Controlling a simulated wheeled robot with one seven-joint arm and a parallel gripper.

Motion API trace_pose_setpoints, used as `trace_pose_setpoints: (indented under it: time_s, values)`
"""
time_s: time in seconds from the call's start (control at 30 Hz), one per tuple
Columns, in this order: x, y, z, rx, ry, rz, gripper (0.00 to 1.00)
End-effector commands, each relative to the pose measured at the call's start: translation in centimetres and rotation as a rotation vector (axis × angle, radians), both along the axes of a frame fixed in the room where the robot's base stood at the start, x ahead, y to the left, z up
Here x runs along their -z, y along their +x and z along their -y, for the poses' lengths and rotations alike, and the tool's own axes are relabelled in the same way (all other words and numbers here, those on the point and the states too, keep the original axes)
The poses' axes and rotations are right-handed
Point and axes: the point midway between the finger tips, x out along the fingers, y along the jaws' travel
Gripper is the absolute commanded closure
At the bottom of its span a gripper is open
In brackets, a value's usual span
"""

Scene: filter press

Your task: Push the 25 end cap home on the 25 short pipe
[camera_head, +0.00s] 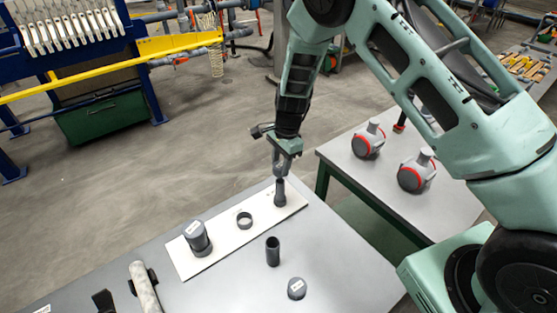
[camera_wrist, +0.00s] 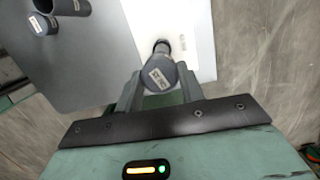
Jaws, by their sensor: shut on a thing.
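My gripper (camera_head: 281,172) points down over the far right end of the white board. In the wrist view my gripper (camera_wrist: 160,86) is shut on a round grey end cap with a pale label, the 25 end cap (camera_wrist: 157,72). A dark upright pipe, the 25 short pipe (camera_head: 280,194), stands on the board directly below the fingers. In the wrist view the short pipe (camera_wrist: 161,47) shows just beyond the cap, in line with it. The cap hides the pipe's top end, so I cannot tell how far it sits on the pipe.
The white board (camera_head: 220,238) also bears a large capped grey pipe (camera_head: 197,238) and a dark ring (camera_head: 244,220). An open dark pipe (camera_head: 272,251) and a loose labelled cap (camera_head: 296,288) stand on the grey table (camera_head: 345,275). A second table holds two red-ringed grey parts (camera_head: 368,140).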

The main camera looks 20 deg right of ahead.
Motion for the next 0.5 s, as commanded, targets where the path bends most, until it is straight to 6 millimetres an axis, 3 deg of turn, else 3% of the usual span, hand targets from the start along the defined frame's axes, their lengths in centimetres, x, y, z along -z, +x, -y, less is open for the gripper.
trace_pose_setpoints:
  time_s: [0.5]
  values:
    - [4.9,0.0,0.0,-0.003,-0.001,0.002,0.84]
